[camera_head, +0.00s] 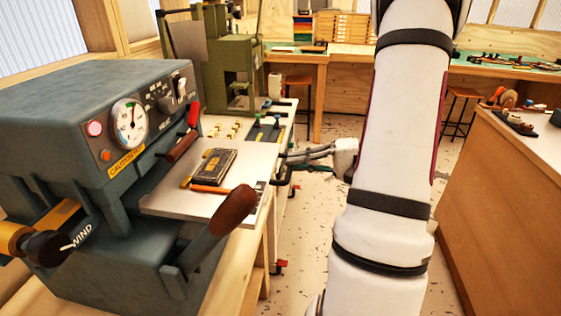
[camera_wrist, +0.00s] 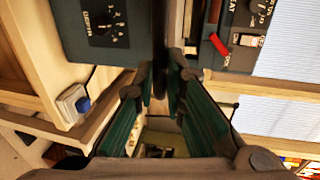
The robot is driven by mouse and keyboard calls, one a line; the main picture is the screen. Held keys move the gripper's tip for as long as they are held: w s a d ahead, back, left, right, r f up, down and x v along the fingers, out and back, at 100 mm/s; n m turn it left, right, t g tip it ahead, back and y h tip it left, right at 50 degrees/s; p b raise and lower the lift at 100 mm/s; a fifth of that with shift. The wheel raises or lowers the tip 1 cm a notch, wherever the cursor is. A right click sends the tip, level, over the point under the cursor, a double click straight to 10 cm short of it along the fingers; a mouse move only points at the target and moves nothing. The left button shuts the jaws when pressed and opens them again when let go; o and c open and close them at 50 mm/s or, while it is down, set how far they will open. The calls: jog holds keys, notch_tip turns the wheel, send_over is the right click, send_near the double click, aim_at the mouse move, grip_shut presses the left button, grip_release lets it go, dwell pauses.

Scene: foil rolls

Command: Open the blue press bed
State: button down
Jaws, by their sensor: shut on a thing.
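The blue-grey press (camera_head: 90,90) stands at the left, with a round gauge and several knobs on its front. Its flat pale metal bed (camera_head: 245,165) sticks out to the right, bearing a dark gold-edged block (camera_head: 214,164) and an orange stick (camera_head: 210,189). A dark handle (camera_head: 282,181) sits at the bed's right edge. My gripper (camera_head: 288,160) reaches it from the right. In the wrist view, my gripper's green-padded fingers (camera_wrist: 163,95) are closed around a dark bar (camera_wrist: 160,40), seemingly this handle. The exact contact is partly hidden.
A lever with a brown grip (camera_head: 233,208) rises in front of the bed. A red-handled lever (camera_head: 193,114) is by the panel. A green machine (camera_head: 235,65) stands behind. Open speckled floor (camera_head: 305,230) lies right of the press bench, with a wooden counter (camera_head: 500,200) farther right.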

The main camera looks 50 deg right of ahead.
jog(key=shift+s+d, duration=0.3)
jog(key=shift+s, duration=0.15)
jog(key=c, duration=1.7)
grip_release()
jog(key=shift+o, duration=0.2)
jog(key=v, duration=1.2)
